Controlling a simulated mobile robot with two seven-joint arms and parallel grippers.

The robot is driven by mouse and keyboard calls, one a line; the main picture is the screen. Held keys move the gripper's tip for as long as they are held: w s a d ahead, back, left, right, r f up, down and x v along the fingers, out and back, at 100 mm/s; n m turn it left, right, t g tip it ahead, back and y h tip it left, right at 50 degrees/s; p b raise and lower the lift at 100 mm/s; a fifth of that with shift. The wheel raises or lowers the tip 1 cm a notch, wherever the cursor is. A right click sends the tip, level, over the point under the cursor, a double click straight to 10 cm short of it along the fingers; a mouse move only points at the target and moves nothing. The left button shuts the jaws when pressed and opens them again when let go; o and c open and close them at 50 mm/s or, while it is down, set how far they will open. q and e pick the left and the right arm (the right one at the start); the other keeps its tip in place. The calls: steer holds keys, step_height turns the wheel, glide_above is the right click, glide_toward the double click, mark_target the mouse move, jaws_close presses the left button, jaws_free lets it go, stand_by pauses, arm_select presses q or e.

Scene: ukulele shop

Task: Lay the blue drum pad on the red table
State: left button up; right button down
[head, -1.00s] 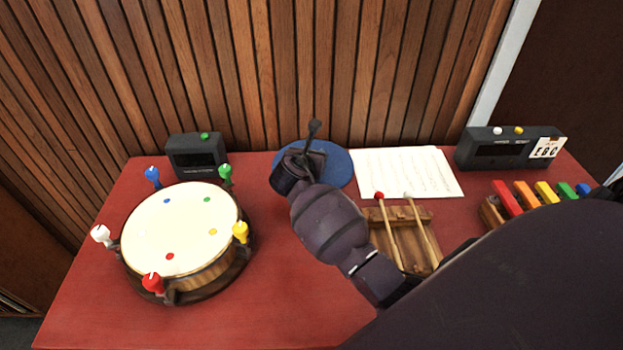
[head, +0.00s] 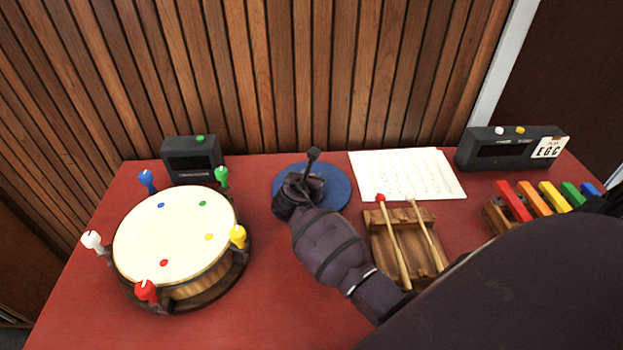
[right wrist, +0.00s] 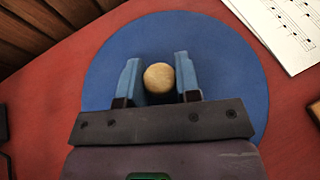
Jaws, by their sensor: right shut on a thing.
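The blue drum pad (head: 338,190) is a flat round disc over the back middle of the red table (head: 285,285). It looks level and on or just above the tabletop; I cannot tell whether it touches. My right gripper (head: 303,190) is over the pad, pointing down. In the right wrist view its fingers (right wrist: 158,78) are shut on a round tan knob (right wrist: 159,76) at the middle of the pad (right wrist: 222,75). In the head view my wrist hides the knob and the pad's near left part. My left gripper is not in view.
A cream drum (head: 173,232) with coloured pegs stands to the left. A black box (head: 193,160) is behind it. A music sheet (head: 408,174), a wooden block with two mallets (head: 380,240), another black box (head: 505,148) and a xylophone (head: 540,200) are to the right. Bare tabletop lies between drum and pad.

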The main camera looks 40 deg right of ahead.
steer(key=shift+f, duration=0.1)
steer(key=c, duration=0.8)
jaws_free()
steer(key=shift+s+a+r, duration=0.1)
steer(key=shift+a+r, duration=0.05)
steer(key=shift+r, duration=0.05)
steer(key=p+v, duration=0.2)
steer(key=v, duration=0.8)
steer(key=shift+s+a+r, duration=0.1)
steer(key=shift+s+a, duration=0.1)
steer(key=shift+a, duration=0.1)
steer(key=shift+s+a+r, duration=0.1)
steer(key=shift+s+a, duration=0.15)
steer(key=shift+a, duration=0.05)
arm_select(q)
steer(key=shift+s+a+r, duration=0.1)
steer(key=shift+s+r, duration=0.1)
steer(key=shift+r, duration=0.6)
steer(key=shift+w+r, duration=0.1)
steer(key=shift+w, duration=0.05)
